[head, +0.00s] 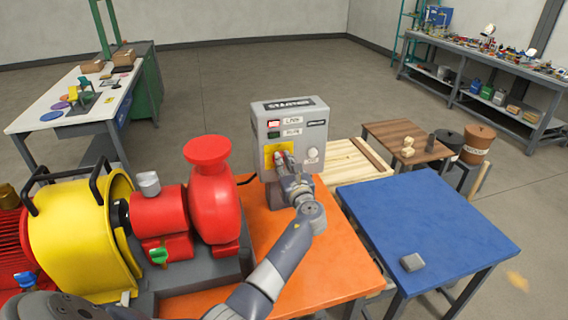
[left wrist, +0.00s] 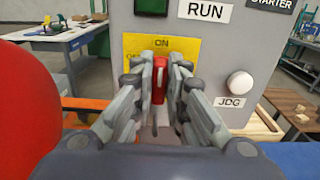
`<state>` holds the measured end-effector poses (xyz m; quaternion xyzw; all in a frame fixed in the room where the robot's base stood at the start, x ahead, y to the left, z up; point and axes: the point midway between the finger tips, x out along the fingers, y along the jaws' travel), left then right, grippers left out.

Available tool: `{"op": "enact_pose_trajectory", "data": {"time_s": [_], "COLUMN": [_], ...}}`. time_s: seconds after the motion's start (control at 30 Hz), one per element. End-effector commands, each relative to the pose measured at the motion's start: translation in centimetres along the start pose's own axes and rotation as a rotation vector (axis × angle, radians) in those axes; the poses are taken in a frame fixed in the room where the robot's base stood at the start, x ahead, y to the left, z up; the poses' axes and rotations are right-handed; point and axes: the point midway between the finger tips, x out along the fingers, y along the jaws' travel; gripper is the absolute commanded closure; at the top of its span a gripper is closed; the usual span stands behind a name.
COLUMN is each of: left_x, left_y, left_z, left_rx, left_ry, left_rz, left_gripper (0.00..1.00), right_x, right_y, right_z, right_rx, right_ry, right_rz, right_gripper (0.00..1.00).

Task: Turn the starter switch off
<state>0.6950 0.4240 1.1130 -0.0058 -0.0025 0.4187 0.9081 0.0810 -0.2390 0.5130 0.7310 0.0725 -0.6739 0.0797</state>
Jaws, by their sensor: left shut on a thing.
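The starter box (head: 305,143) is a grey cabinet on the orange bench, with a yellow switch plate (head: 268,151) on its front. In the left wrist view, the yellow plate (left wrist: 131,47) reads ON at the top and has a partly covered label at its left. The red switch handle (left wrist: 159,78) stands upright under the ON mark. My left gripper (left wrist: 159,88) has its fingers on both sides of the handle and is shut on it. In the head view my left gripper (head: 286,163) reaches the box front and hides most of the handle. My right gripper is not in view.
A red pump (head: 212,195) and a yellow guard (head: 75,235) stand left of the box. A blue table (head: 430,220) stands at the right.

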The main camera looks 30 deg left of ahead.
Motion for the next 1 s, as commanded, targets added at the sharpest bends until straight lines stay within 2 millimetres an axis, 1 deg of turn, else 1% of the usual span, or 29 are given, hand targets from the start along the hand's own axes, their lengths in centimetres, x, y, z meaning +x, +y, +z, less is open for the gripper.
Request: {"op": "enact_pose_trajectory", "data": {"time_s": [0.17, 0.37, 0.73, 1.0], "left_x": [0.0, 0.0, 0.0, 0.0], "left_y": [0.1, 0.2, 0.7, 0.9], "left_z": [-0.2, -0.3, -0.7, -0.9], "left_rx": [-0.06, -0.197, -0.545, -0.803], "left_ry": [0.0, -0.001, 0.0, 0.0], "left_rz": [0.0, -0.001, 0.0, 0.001], "left_gripper": [1.0, 1.0, 1.0, 1.0], "right_x": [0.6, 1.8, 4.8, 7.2], "right_y": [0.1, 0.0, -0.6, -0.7], "right_z": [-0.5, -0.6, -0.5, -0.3], "right_rx": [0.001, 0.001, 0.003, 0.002], "right_ry": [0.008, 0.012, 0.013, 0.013], "right_rz": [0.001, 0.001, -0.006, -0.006], "right_gripper": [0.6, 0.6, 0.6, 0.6]}}
